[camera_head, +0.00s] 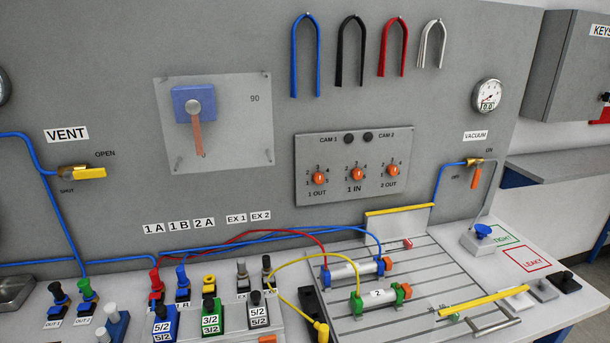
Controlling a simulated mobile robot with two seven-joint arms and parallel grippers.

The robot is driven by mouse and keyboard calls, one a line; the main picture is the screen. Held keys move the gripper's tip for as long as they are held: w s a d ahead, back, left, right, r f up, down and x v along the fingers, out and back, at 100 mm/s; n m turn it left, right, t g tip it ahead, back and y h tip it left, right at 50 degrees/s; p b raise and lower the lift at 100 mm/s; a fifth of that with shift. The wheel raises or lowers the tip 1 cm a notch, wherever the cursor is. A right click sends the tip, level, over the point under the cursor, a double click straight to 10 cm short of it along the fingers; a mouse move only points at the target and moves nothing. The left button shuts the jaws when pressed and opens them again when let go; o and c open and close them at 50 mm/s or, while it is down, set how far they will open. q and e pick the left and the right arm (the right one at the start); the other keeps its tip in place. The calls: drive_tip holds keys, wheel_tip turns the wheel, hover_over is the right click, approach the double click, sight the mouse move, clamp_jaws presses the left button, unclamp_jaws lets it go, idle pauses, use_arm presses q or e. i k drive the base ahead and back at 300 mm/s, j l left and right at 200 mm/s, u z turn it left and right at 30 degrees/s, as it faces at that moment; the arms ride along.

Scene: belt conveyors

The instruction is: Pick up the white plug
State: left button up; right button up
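No clearly recognisable white plug shows. A small pale, whitish cylindrical piece (112,312) stands upright in front of a blue block at the bottom left; I cannot tell whether it is the white plug. At the right end of the bench, a grey-white block (476,244) carries a blue cup-shaped piece (483,230). A small grey piece (545,289) and a black piece (566,281) lie near the front right edge. Neither of my grippers is in view.
A slotted plate (420,262) holds two cylinders with hoses. Valve blocks (211,314) stand at the front centre. Blue, red and yellow hoses cross the bench. The grey panel (270,200) rises behind. Flat markers, including a red-edged LEAKY label (526,258), lie at the right.

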sight(109, 309)
drive_tip(key=u, duration=1.45)
